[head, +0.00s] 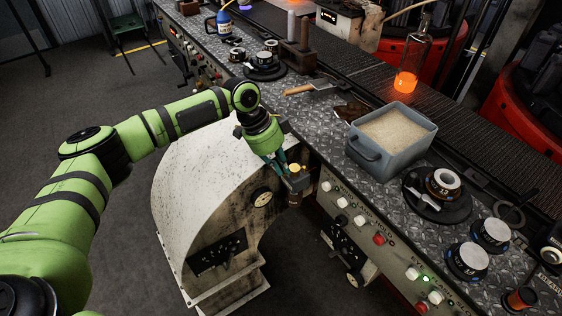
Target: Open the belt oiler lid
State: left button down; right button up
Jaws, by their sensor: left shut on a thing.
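A small dark box-like fitting, which appears to be the belt oiler (298,183), sits at the bench edge beside the beige machine housing. A small brass-coloured piece, likely its lid or knob (295,169), shows at its top. My left gripper (284,168) reaches down from the upper left, its fingers at the top of the oiler. It is shut on what appears to be the lid, but the fingers hide much of the contact. I cannot tell how far the lid is raised. My right gripper is not in view.
The beige curved housing (205,165) stands below my left arm. A control panel (375,235) faces front.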

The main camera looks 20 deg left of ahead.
pick_arm(q)
jog(key=shift+d+r+p, duration=0.1)
jog(key=shift+r+p, duration=0.1)
jog(key=shift+p, duration=0.1)
jog(key=shift+w+d+f+n+t+y+p, duration=0.1)
jog(key=shift+d+n+t+y+p, duration=0.45)
jog(key=shift+d+n+y+p, duration=1.75)
jog(key=shift+w+d+n+t+h+p, duration=0.1)
jog(key=shift+d+n+t+p, duration=0.7)
jog(key=shift+n+p, duration=3.3)
jog(key=shift+d+f+n+t+y+p, duration=0.2)
jog(key=shift+d+n+y+p, duration=1.35)
jog(key=shift+n, duration=2.95)
jog(key=shift+d+r+h+p, duration=0.15)
jog(key=shift+d+h+p, duration=0.2)
jog(key=shift+d, duration=0.1)
jog(key=c, duration=1.4)
grip_release()
